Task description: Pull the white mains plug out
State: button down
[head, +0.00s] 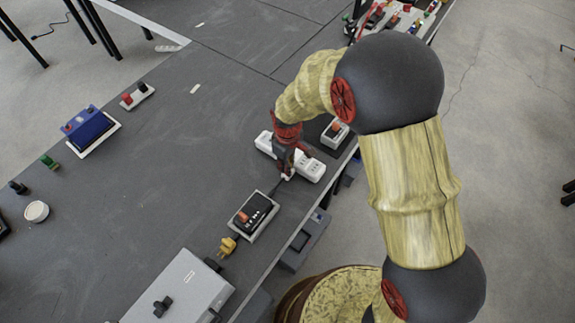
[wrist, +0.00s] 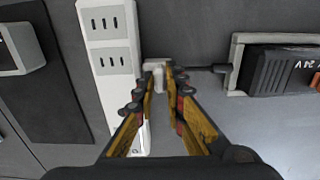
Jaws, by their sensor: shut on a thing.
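The white mains plug (wrist: 157,76) is between my gripper's fingertips (wrist: 161,78) in the wrist view. It shows as a small pale block beside the right edge of the white socket strip (wrist: 110,30). In the head view the strip (head: 311,168) lies on the dark table, and my gripper (head: 287,170) points down at its near side. The fingers are shut on the plug and cover part of it. A dark cable runs off the plug to the right in the wrist view. I cannot tell whether its pins are in a socket.
A black device on a light base (head: 253,215) stands near the strip, with a yellow plug (head: 227,246) beyond it. A small switch box (head: 336,132) is close behind my gripper. A grey box (head: 180,288) stands at the front. The table's middle is clear.

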jog(key=s+a, duration=0.1)
jog(key=s+a+p, duration=0.1)
jog(key=s, duration=0.1)
jog(key=shift+s+r, duration=0.1)
jog(key=shift+s, duration=0.05)
dwell(0.3)
jog(key=c, duration=2.1)
grip_release()
jog(key=shift+s, duration=0.1)
notch_tip(320, 180, up, 12)
jog(key=shift+f, duration=0.1)
